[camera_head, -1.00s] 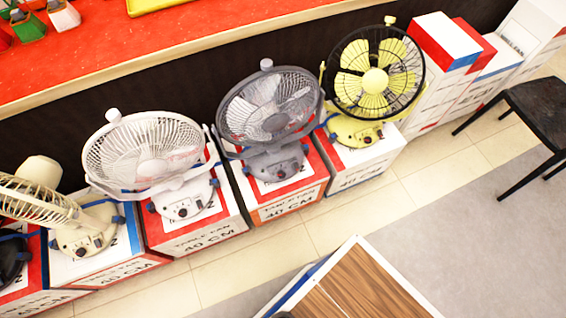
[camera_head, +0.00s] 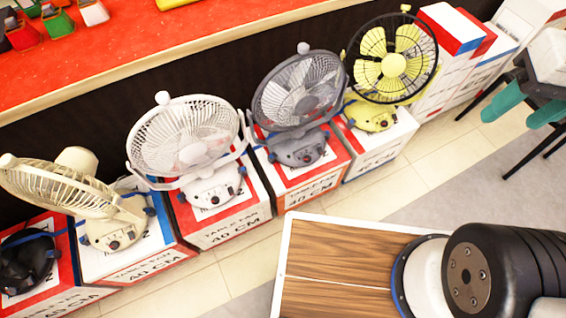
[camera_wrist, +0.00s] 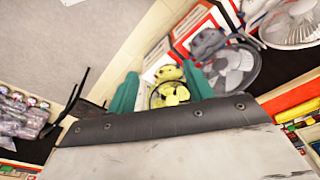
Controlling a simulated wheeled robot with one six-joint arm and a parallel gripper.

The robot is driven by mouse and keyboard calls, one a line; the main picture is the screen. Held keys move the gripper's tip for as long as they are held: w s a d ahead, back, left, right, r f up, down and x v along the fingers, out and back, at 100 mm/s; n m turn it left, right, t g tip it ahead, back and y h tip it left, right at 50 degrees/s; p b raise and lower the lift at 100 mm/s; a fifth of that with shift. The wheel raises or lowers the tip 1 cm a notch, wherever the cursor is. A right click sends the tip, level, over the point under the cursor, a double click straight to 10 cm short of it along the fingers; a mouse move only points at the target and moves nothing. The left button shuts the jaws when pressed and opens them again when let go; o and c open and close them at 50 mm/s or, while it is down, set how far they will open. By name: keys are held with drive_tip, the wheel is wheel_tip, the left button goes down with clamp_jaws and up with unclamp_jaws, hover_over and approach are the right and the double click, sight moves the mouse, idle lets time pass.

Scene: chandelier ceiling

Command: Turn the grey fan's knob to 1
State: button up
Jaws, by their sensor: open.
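The grey fan (camera_head: 297,92) stands on its red-and-white box in the row, between a white fan and a yellow-green one. Its grey base (camera_head: 299,149) has a small dark knob (camera_head: 306,154) on the front; the setting is too small to read. In the wrist view the grey fan (camera_wrist: 237,68) lies right of centre, upper part. My gripper (camera_head: 506,119) has teal fingers, is open and empty, and is at the right edge of the head view, well apart from the grey fan. Its fingers (camera_wrist: 160,72) frame the yellow-green fan in the wrist view.
The white fan (camera_head: 188,140) and yellow-green fan (camera_head: 390,68) flank the grey one closely. A cream fan (camera_head: 70,195) is farther left. A red counter (camera_head: 130,45) runs behind. A black chair (camera_head: 533,82) stands behind my gripper. Tiled floor (camera_head: 440,150) before the boxes is clear.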

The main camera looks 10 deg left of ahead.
drive_tip(key=w+a+f+n, duration=0.1)
drive_tip(key=w+a+f, duration=0.2)
drive_tip(key=w, duration=0.5)
drive_tip(key=w+a+f+n, duration=0.2)
drive_tip(key=w+a+f, duration=0.15)
drive_tip(key=w, duration=0.45)
drive_tip(key=n+t+y, duration=0.2)
drive_tip(key=n+t, duration=0.1)
drive_tip(key=n, duration=0.3)
hover_over(307, 159)
drive_tip(key=d, duration=0.2)
wheel_tip(307, 159, down, 44)
drive_tip(key=shift+n+t, duration=0.3)
drive_tip(key=shift+n, duration=0.6)
drive_tip(key=f, duration=0.6)
drive_tip(key=a+f, duration=0.1)
drive_tip(key=f, duration=1.1)
drive_tip(key=shift+s+a, duration=0.2)
drive_tip(key=shift+a, duration=0.1)
drive_tip(key=c, duration=1)
